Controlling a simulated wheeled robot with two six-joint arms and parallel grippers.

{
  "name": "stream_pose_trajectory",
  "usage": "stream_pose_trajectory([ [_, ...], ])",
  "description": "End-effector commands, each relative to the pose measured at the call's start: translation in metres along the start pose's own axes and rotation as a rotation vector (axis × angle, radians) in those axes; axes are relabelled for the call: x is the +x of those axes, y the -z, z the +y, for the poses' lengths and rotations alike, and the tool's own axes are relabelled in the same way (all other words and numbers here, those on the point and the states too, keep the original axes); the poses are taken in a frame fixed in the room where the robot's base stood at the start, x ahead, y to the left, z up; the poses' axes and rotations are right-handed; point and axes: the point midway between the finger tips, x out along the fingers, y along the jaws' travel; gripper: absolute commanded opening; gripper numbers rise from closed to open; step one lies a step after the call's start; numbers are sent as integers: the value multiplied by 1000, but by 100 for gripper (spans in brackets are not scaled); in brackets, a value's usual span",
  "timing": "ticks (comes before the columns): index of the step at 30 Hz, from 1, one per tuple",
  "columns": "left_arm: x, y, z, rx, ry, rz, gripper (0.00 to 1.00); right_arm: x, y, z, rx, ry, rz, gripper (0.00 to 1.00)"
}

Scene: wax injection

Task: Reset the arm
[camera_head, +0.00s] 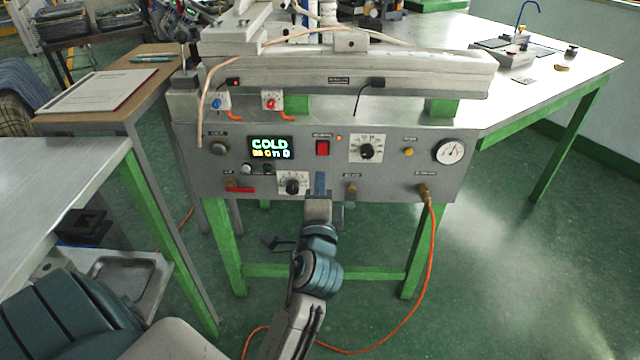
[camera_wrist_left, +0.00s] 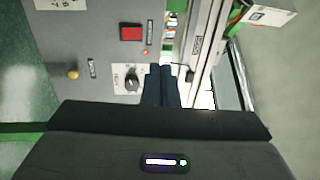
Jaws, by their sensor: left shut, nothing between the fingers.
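My left gripper (camera_head: 320,184) is in front of the lower middle of the grey control panel (camera_head: 322,218), near a dial (camera_head: 292,183). Its fingers are shut with nothing between them. In the left wrist view the two blue fingertips of the left gripper (camera_wrist_left: 161,84) lie side by side next to a black knob (camera_wrist_left: 132,80); I cannot tell whether they touch the panel. A red switch (camera_head: 322,148) sits above the gripper and also shows in the wrist view (camera_wrist_left: 131,34). The display (camera_head: 270,148) reads COLD. My right gripper is not in view.
A round gauge (camera_head: 451,151) and another dial (camera_head: 366,151) are on the panel's right. An orange hose (camera_head: 431,250) hangs to the floor. A metal table (camera_head: 60,185) stands at left. A wooden desk (camera_head: 150,75) with a clipboard (camera_head: 97,91) is behind it. Floor at right is clear.

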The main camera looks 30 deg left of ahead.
Motion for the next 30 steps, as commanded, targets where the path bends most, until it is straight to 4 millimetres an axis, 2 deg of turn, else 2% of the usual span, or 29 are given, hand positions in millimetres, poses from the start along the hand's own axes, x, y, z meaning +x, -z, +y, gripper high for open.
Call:
stream_pose_trajectory([
  [16, -1, 0, 0, 0, 0, 0, 0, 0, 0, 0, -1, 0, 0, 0],
  [19, -4, -2, 7, -29, -23, 8, 0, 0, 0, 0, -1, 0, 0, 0],
  [23, -25, -10, 44, -194, -153, 35, 0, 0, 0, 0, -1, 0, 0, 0],
  [26, -57, -20, 88, -414, -340, 48, 0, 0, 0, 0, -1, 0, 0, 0],
  [27, -73, -24, 106, -510, -426, 43, 0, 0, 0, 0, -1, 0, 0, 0],
  [30, -114, -30, 142, -719, -629, 11, 0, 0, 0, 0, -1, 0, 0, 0],
])
